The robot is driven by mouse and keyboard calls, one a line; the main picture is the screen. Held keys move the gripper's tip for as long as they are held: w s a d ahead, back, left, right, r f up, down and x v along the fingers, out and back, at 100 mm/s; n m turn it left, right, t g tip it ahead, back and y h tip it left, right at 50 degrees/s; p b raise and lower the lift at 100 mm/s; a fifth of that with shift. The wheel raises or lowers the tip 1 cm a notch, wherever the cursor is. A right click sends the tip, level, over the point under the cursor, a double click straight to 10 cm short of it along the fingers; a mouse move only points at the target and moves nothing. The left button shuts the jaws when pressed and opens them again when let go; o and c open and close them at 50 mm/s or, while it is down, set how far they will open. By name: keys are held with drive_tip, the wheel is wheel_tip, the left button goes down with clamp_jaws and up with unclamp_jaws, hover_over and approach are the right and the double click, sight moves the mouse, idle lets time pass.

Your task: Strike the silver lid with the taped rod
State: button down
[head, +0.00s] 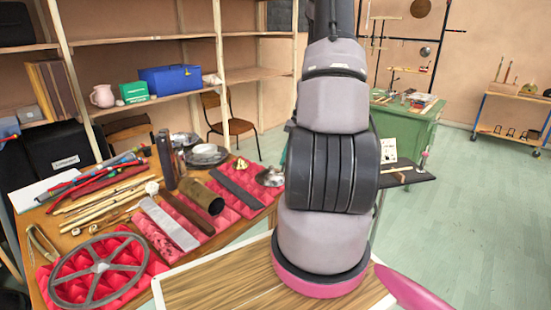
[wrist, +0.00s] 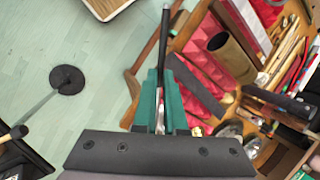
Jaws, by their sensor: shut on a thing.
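A shiny silver lid (head: 270,177) is at the right back corner of the wooden table, partly cut off by my arm in the head view. In the wrist view my gripper (wrist: 160,84), with green fingers, is shut on the taped rod (wrist: 165,35). The rod's dark length points up the picture, past the table's edge. A small silvery patch shows between the fingers; I cannot tell whether it is the lid or part of the rod. In the head view my arm hides the gripper and the rod. I cannot tell whether rod and lid touch.
Red foam on the table (head: 228,226) bears a dark bar (head: 237,190), a brown tube (head: 200,195) and a spoked wheel (head: 97,270). Silver pans (head: 207,154) stand behind. A round black stand base (wrist: 67,80) is on the open floor.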

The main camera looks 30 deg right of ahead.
drive_tip(key=shift+w+a+f, duration=0.1)
drive_tip(key=shift+w+f, duration=0.15)
drive_tip(key=shift+f, duration=0.55)
drive_tip(key=shift+w+a+f, duration=0.1)
drive_tip(key=shift+w+f, duration=0.15)
drive_tip(key=shift+f, duration=0.55)
drive_tip(key=shift+w+a+f, duration=0.1)
drive_tip(key=shift+w+f, duration=0.15)
drive_tip(key=shift+f, duration=0.55)
drive_tip(key=w+f+g+y, duration=0.1)
drive_tip(key=w+f+g, duration=0.15)
drive_tip(key=f, duration=0.25)
drive_tip(key=shift+t, duration=0.45)
drive_tip(key=r, duration=0.2)
drive_tip(key=s+d+r, duration=0.1)
drive_tip(key=r, duration=0.2)
drive_tip(key=shift+s+d+r, duration=0.15)
drive_tip(key=shift+d+r, duration=0.05)
drive_tip(key=shift+r, duration=0.2)
